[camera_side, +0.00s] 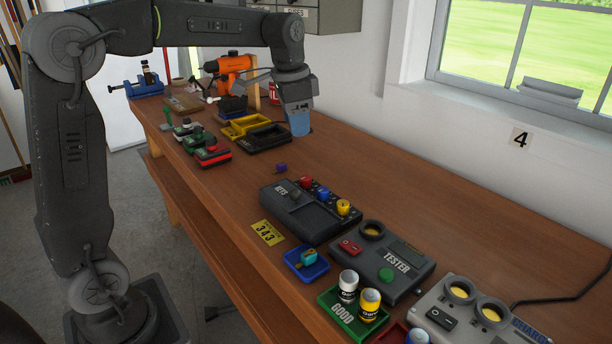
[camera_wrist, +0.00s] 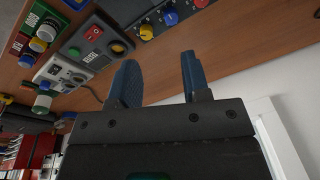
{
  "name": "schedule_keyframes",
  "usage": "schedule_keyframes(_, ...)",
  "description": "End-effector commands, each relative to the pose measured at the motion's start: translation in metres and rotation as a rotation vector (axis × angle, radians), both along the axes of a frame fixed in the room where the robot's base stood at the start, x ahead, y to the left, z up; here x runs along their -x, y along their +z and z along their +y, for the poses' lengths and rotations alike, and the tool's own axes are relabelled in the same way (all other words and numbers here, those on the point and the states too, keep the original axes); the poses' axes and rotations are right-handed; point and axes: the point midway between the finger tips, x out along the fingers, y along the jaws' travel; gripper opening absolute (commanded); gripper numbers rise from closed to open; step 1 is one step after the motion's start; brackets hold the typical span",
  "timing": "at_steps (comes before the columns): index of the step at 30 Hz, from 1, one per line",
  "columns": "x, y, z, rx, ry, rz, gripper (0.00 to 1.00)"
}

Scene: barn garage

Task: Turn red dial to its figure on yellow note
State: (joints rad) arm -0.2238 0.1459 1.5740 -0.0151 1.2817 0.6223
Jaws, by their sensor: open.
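The red dial (camera_side: 305,183) stands on a dark grey box (camera_side: 300,219) marked KEYS, in a row with a blue dial (camera_side: 323,193) and a yellow dial (camera_side: 343,207). In the wrist view the red dial (camera_wrist: 200,3) is at the top edge. The yellow note (camera_side: 268,233) lies on the bench left of the box. It carries dark figures that seem to read 343. My gripper (camera_side: 299,122) is at the back of the bench, well apart from the dials. Its two blue fingers (camera_wrist: 155,72) are apart with nothing between them.
A TESTER box (camera_side: 391,262), a blue tray (camera_side: 306,264) and a green GOOD tray (camera_side: 345,318) stand nearer the camera. A black bin (camera_side: 264,138) and a yellow bin (camera_side: 240,127) are left of my gripper. A small purple piece (camera_side: 281,168) lies behind the KEYS box. Bench between is mostly clear.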

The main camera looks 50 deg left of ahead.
Motion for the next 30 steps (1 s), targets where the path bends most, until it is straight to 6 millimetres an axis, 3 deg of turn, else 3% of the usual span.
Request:
schedule_keyframes(3,-0.038,-0.019,0.029,0.008,-0.067,0.068,0.43)
schedule_keyframes(10,-0.078,-0.05,0.067,0.03,-0.171,0.144,0.43)
schedule_keyframes(20,-0.084,-0.077,0.075,0.039,-0.2,0.163,0.43)
schedule_keyframes(30,-0.082,-0.145,0.073,0.038,-0.199,0.163,0.43)
